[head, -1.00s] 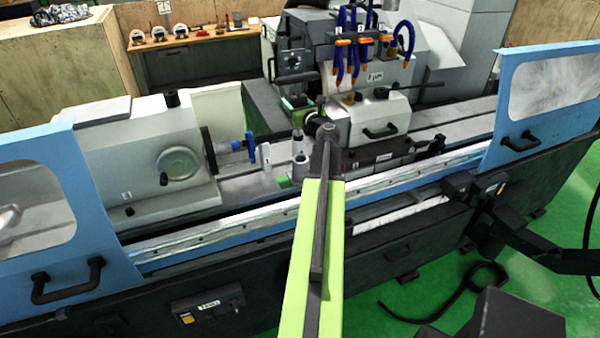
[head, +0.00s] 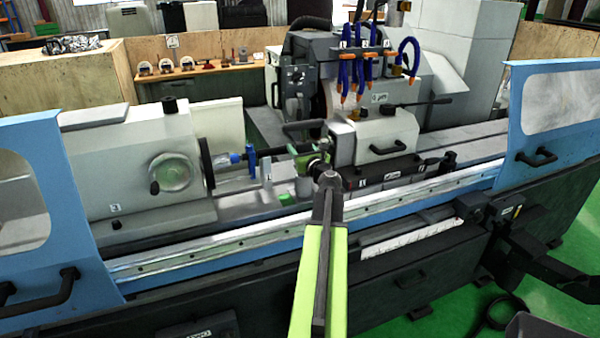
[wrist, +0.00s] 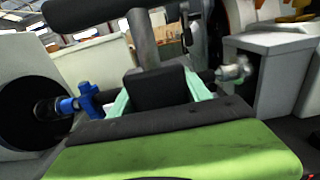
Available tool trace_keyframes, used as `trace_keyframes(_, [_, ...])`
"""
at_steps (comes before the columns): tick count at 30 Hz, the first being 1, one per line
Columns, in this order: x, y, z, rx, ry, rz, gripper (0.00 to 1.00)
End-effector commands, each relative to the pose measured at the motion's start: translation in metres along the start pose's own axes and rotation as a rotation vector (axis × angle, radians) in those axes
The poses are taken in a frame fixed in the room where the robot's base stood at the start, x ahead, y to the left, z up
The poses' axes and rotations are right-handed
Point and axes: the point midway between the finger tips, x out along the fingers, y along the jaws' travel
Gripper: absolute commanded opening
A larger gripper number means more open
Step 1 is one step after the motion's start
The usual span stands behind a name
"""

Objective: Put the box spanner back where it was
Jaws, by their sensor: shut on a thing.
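The box spanner has a black crossbar handle and a grey shaft; it shows in the head view (head: 303,124) and at the top of the wrist view (wrist: 143,40). My gripper (wrist: 160,92), with pale green fingers, is shut on it. The handle sticks up above the fingers, and the shaft's lower part is hidden behind them. In the head view my gripper (head: 308,152) is in front of the wheelhead side, above the grinder's table. The spanner's resting place cannot be made out.
A blue clamp (head: 251,146) is on the workhead side, left of my gripper; it also shows in the wrist view (wrist: 87,98). A grey cylinder (head: 303,186) and a green block (head: 285,198) are on the table below. Blue coolant hoses (head: 360,70) hang behind, and blue guards (head: 545,120) flank the opening.

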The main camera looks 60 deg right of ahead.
Motion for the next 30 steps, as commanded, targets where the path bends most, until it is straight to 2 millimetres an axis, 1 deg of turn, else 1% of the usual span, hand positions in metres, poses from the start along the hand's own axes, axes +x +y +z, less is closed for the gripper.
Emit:
trace_keyframes(3, [0.000, 0.000, 0.000, 0.001, 0.000, 0.000, 0.00])
trace_keyframes(5, [0.000, 0.000, -0.007, 0.001, 0.000, 0.000, 0.00])
trace_keyframes(9, [0.000, -0.001, -0.032, 0.001, 0.000, -0.001, 0.00])
trace_keyframes(12, [0.000, -0.001, -0.046, 0.001, 0.000, -0.001, 0.00])
trace_keyframes(20, [0.000, -0.001, -0.043, 0.001, 0.000, -0.001, 0.00])
trace_keyframes(24, [0.000, -0.002, -0.047, 0.001, 0.000, -0.001, 0.00])
trace_keyframes(25, [0.000, -0.002, -0.046, 0.000, 0.000, -0.001, 0.59])
trace_keyframes(29, [0.000, -0.002, -0.046, 0.000, 0.000, -0.002, 0.76])
trace_keyframes(30, [0.000, -0.002, -0.046, 0.000, 0.000, -0.002, 0.78])
